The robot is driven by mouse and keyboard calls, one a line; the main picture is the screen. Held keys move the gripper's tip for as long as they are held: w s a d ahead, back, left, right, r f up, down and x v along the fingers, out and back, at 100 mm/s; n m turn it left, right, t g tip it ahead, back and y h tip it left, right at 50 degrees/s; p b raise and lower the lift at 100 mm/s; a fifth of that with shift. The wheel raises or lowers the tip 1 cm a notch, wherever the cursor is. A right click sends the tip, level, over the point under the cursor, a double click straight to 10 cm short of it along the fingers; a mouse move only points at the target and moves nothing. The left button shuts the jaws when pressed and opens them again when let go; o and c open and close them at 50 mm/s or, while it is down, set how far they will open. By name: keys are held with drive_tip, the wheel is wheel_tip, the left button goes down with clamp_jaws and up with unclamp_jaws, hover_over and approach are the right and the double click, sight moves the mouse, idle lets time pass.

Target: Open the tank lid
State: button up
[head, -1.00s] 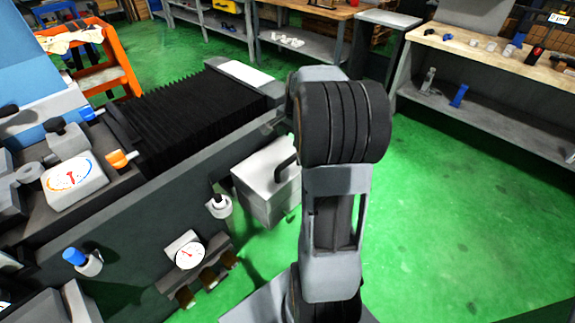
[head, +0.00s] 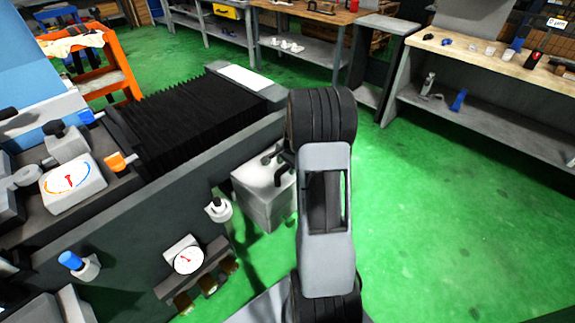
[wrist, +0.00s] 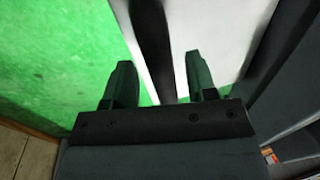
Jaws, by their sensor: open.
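The tank is a pale grey box (head: 262,205) on the floor against the machine's side in the head view. Its light lid (head: 252,172) lies flat on top and appears shut. A dark bent handle (head: 284,174) stands on the lid. My gripper (head: 270,157) is over the lid beside the handle, partly hidden by my arm. In the wrist view my gripper (wrist: 159,62) is open, its two fingers apart. A dark bar that looks like the handle (wrist: 153,35) runs between the fingers, with the pale lid (wrist: 207,28) behind. I cannot tell whether the fingers touch it.
The grinder's dark side (head: 130,220) stands left of the tank, with a gauge (head: 188,258) and a white-topped knob (head: 218,208) close by. Black bellows (head: 185,108) lie above and behind. A workbench (head: 490,60) stands at the right. The green floor (head: 440,220) is clear on the right.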

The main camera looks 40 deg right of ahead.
drive_tip(key=shift+f, duration=0.2)
drive_tip(key=shift+c, duration=0.4)
clamp_jaws()
